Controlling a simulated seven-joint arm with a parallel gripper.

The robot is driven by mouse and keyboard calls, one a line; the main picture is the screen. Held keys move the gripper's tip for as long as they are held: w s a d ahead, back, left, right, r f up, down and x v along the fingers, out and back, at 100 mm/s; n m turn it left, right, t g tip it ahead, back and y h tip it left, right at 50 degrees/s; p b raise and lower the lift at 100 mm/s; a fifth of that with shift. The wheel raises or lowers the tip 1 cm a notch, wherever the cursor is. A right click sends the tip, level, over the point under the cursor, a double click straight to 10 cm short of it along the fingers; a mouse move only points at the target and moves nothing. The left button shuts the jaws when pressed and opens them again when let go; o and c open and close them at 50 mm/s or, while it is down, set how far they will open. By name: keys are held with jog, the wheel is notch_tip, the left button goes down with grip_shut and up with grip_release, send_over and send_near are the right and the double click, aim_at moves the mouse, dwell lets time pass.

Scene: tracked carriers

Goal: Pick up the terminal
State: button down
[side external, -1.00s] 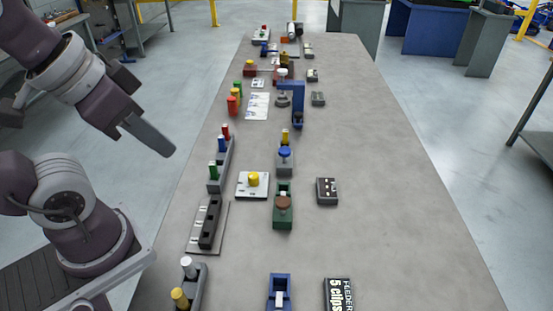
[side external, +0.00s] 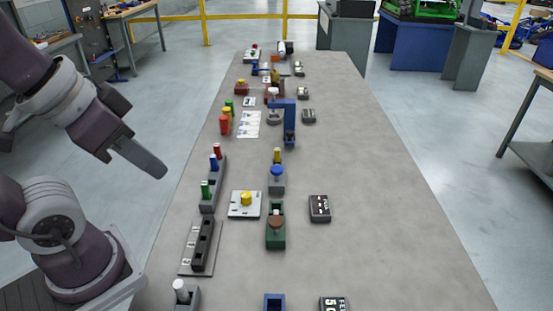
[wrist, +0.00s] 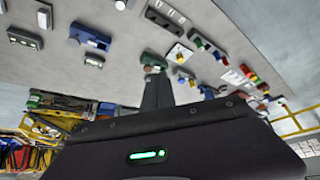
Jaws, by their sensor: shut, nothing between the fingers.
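My gripper (side external: 150,163) hangs in the air to the left of the grey table (side external: 385,225), apart from everything on it. Its fingers are shut and empty; in the wrist view they (wrist: 158,85) show as a dark narrow bar pointing at the table. I cannot tell which of the small parts is the terminal. Among them are a white plate with a yellow knob (side external: 246,199), a green block with a brown disc (side external: 276,225), a grey block with a blue knob (side external: 277,178) and a black rail on a plate (side external: 202,244).
A dark labelled block (side external: 319,208) stands right of the green one. A grey strip with coloured pegs (side external: 211,188) lies by the left edge. A blue bracket (side external: 289,125) stands further back. Front parts are cut off by the frame. The table's right side is clear.

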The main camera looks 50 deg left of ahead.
jog(key=c, duration=1.3)
grip_release()
